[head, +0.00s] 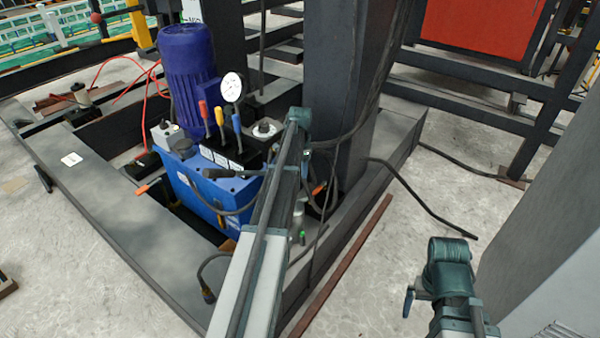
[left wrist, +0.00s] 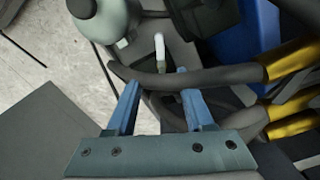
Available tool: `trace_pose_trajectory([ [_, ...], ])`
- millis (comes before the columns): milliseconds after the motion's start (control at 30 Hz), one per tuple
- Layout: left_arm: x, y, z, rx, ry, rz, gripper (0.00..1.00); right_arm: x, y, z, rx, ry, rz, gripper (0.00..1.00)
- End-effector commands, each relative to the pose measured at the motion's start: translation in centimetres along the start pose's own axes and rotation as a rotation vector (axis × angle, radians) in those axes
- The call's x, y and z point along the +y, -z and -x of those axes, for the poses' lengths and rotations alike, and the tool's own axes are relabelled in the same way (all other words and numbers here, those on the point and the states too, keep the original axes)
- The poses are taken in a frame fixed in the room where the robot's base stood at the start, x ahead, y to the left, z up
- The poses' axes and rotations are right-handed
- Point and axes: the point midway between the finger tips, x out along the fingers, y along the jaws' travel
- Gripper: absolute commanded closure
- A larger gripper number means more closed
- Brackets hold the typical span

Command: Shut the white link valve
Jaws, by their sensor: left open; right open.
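A small white lever, which looks like the white link valve (left wrist: 160,50), stands upright in the left wrist view, just beyond the gap between my left fingertips. My left gripper (left wrist: 158,88) is open, with its two blue fingers apart and nothing held between them. A thick black hose (left wrist: 205,77) crosses close to the fingertips. I cannot tell whether it touches them. In the head view my left forearm blocks the sight of this gripper, and I cannot make out the lever clearly there.
A blue hydraulic unit (head: 212,190) with a purple motor (head: 188,75), coloured levers and a gauge (head: 231,87) stands left of my left arm. A dark steel column (head: 345,90) rises just behind. Hoses with gold fittings (left wrist: 290,95) crowd the gripper's right side.

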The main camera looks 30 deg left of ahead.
Motion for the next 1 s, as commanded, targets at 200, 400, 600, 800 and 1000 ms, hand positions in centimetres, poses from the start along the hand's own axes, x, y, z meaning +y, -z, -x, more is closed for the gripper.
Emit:
trace_pose_trajectory([
  [200,0.0,0.0,0.7,0.000,0.000,0.000,0.47,0.1,-0.1,0.7,-0.001,-0.001,-0.002,0.00],
  [400,0.0,0.0,0.6,0.000,0.000,0.002,0.56,0.1,-0.1,0.6,0.000,-0.001,-0.002,0.00],
  [600,0.9,0.4,-0.3,-0.031,0.023,0.173,0.93,0.0,0.0,-0.3,0.000,-0.001,-0.002,0.00],
  [800,2.9,1.2,-1.9,-0.082,0.110,0.609,1.00,-0.2,0.1,-2.1,0.001,0.001,-0.001,0.00],
  [1000,4.8,1.9,-3.2,-0.088,0.231,1.069,1.00,-0.4,0.2,-3.8,0.001,0.002,0.000,0.00],
])
